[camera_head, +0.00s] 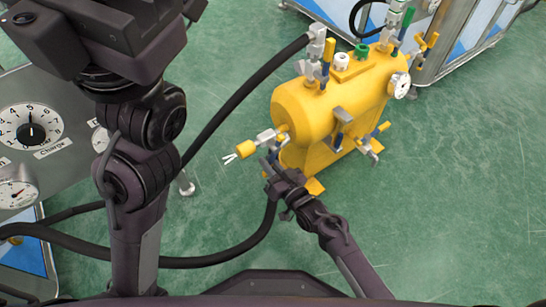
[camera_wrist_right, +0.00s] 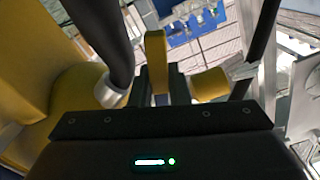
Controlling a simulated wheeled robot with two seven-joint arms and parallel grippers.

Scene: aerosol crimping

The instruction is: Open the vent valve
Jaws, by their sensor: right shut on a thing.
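The yellow tank (camera_head: 305,112) stands on the floor with several valves on it. At its near left end, a silver valve (camera_head: 265,136) carries a yellow cylindrical end piece (camera_head: 245,149). My right gripper (camera_head: 268,167) is at this end, just below that valve. In the right wrist view, a yellow lever (camera_wrist_right: 155,50) stands between the dark fingers, and my right gripper (camera_wrist_right: 160,85) is shut on it. A yellow knob-like piece (camera_wrist_right: 209,83) is just right of the fingers. The lever is largely hidden in the head view. The fingers of my left gripper are out of frame.
A black hose (camera_head: 245,90) rises to a fitting on the tank's top; another hose (camera_head: 215,258) loops across the floor. A grey panel (camera_head: 55,95) with a dial and gauge stands left. A metal-framed unit (camera_head: 465,45) stands behind right. The green floor right of the tank is clear.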

